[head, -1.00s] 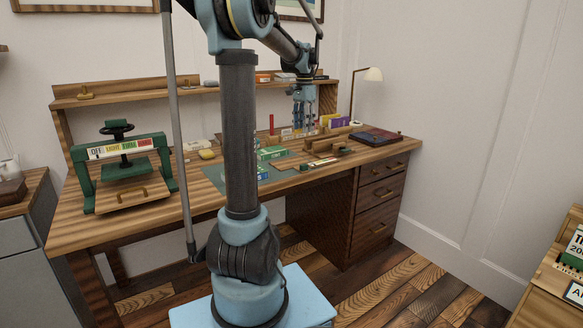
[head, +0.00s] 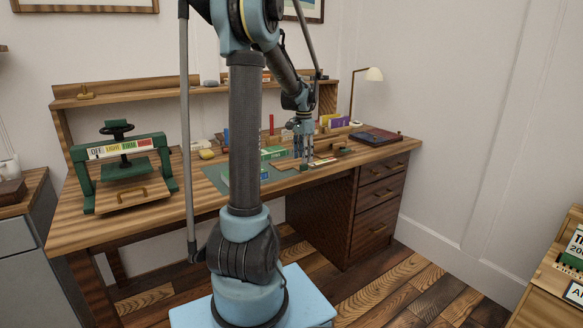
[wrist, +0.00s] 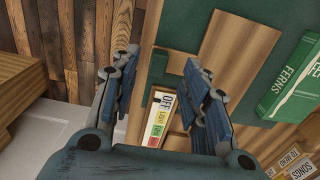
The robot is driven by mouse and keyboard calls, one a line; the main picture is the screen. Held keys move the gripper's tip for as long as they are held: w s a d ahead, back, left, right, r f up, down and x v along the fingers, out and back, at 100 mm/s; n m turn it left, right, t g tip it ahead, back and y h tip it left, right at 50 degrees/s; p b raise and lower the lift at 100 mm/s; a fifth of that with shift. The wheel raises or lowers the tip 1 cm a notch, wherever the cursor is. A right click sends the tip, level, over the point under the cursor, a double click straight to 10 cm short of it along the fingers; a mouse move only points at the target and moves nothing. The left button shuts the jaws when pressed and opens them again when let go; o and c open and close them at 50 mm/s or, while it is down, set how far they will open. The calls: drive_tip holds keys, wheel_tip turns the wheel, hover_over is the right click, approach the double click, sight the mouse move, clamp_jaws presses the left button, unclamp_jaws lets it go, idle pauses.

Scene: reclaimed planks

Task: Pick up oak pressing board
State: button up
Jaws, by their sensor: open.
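A flat, plain brown board, which looks like the oak pressing board (wrist: 238,50), lies on the green mat (wrist: 158,68) in the wrist view. In the head view, the board (head: 285,166) lies near the front of the desk, partly behind my fingers. My gripper (head: 304,165) is low over the desk beside the board's right end. In the wrist view, my gripper (wrist: 160,68) is open and empty, with its fingers apart. The board is to the right of the gap between the fingertips. I cannot tell the exact height above it.
A strip labelled OFF and LIGHT (wrist: 160,118) lies below the fingers. A green FERNS book (wrist: 290,82) lies right of the board. A green press (head: 123,160) stands at the desk's left.

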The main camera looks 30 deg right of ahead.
sight(302, 165)
drive_tip(key=shift+a+f, duration=0.1)
drive_tip(key=shift+f, duration=2.2)
drive_tip(key=shift+c, duration=0.3)
clamp_jaws()
